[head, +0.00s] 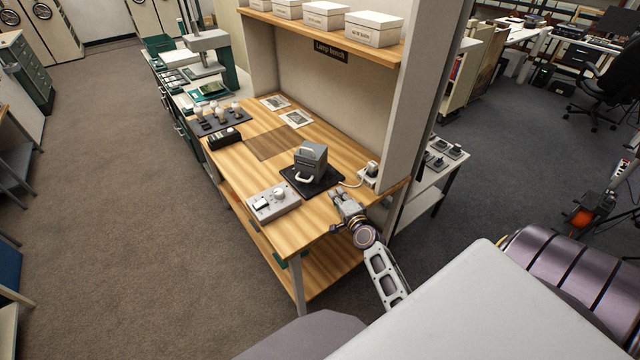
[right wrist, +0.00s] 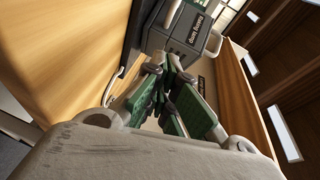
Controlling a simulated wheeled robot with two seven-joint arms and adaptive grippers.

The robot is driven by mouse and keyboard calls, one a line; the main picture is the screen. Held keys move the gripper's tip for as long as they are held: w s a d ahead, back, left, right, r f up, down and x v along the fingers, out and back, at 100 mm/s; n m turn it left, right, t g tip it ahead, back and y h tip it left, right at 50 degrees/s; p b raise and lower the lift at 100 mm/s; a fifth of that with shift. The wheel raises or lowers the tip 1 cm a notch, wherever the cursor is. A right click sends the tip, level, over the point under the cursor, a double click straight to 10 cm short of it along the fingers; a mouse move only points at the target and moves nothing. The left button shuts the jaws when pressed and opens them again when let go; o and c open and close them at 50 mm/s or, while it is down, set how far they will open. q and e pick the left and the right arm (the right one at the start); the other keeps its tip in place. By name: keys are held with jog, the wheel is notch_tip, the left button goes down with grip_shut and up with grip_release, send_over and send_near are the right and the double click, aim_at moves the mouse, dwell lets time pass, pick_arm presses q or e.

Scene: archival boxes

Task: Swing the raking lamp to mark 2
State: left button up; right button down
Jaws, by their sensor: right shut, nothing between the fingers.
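The raking lamp (head: 310,162) is a grey box with a handle on top, standing on a black base (head: 322,184) on the wooden bench. A pale curved handle sticks out low at its front. In the right wrist view the lamp (right wrist: 188,38) shows its label, beyond my fingers. My right gripper (head: 338,198) is shut and empty at the bench's right end, to the right of and nearer than the lamp, apart from it. Its green-padded fingers (right wrist: 172,75) show in the right wrist view. I cannot make out any numbered marks. My left gripper is not in view.
A grey control box (head: 273,203) with a knob stands left of the lamp. A white socket block (head: 370,171) with a cable is to the right, by the upright post (head: 422,90). A dark square (head: 274,142) and several small items lie farther back.

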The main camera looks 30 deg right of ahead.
send_near(316, 177)
jog(key=shift+w+d+r, duration=0.1)
jog(key=shift+w+d, duration=0.45)
jog(key=shift+d, duration=0.25)
jog(key=shift+w+d, duration=0.55)
jog(key=shift+d, duration=0.25)
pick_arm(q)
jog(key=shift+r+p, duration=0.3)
pick_arm(e)
jog(key=shift+w+a+f, duration=0.2)
jog(key=shift+w+a, duration=0.35)
jog(key=shift+w, duration=0.25)
jog(key=shift+w+a+f, duration=0.25)
jog(key=shift+w+a, duration=0.3)
jog(key=shift+w, duration=0.25)
